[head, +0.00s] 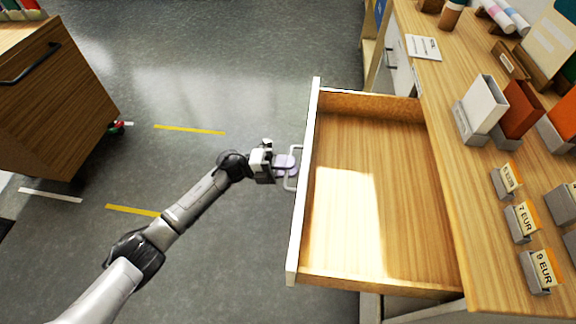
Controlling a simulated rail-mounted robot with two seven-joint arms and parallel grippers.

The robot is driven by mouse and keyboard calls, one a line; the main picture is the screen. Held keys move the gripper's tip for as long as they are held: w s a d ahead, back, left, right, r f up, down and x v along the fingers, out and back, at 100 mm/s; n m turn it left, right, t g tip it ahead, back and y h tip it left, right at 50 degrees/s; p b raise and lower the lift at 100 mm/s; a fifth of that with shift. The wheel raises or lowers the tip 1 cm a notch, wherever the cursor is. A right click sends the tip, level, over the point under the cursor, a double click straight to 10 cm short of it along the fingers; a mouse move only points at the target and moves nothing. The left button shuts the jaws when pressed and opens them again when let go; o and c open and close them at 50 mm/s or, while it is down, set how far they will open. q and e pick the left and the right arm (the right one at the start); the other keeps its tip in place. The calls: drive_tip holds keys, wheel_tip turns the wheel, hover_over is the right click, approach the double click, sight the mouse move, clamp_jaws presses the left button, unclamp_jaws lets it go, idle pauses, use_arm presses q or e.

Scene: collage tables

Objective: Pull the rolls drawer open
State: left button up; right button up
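The rolls drawer (368,190) is a wide, empty wooden drawer with a white front (305,190). It stands far out from the counter. Its pale bar handle (291,183) sits on the outer side of the front. My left gripper (287,165) is at the middle of this handle, its fingers close together over the bar and seemingly shut on it. The gripper covers part of the bar, and a lilac patch shows by the fingers. My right gripper is not in view.
The wooden counter (440,130) on the right carries price cards (522,222), card holders (482,105), a cup (451,14) and paper rolls (505,14). A wooden cabinet on wheels (55,100) stands at the left. The grey floor (250,60) between them is clear.

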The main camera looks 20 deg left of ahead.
use_arm(q)
drive_tip(key=shift+o, duration=0.7)
drive_tip(key=shift+a, duration=0.25)
drive_tip(key=p+v, duration=0.1)
drive_tip(key=v, duration=1.2)
drive_tip(key=shift+a+p, duration=0.2)
drive_tip(key=shift+p, duration=0.15)
